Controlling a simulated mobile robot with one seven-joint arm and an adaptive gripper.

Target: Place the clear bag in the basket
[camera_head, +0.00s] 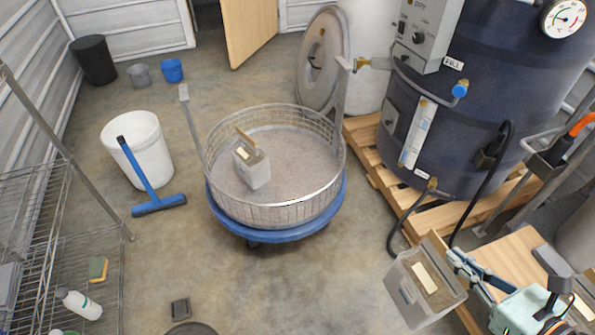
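A clear bag (405,292) with a pale label and brownish contents is at the lower right, at the end of my gripper (462,264). My gripper reaches in from the right and its fingers meet the bag's upper right edge; they look closed on it. The round wire basket (305,210) stands in the middle of the floor on a blue wheeled base (272,237), left of and beyond my gripper. A second similar clear bag (257,174) sits in the basket, left of its middle, on a greyish bottom.
A dark blue tank (490,100) stands on a wooden pallet (375,155) at right, with a black hose (393,232) beside it. A white bucket (150,160), blue squeegee (150,190) and wire shelf (75,230) are at left. Floor before the basket is mostly clear.

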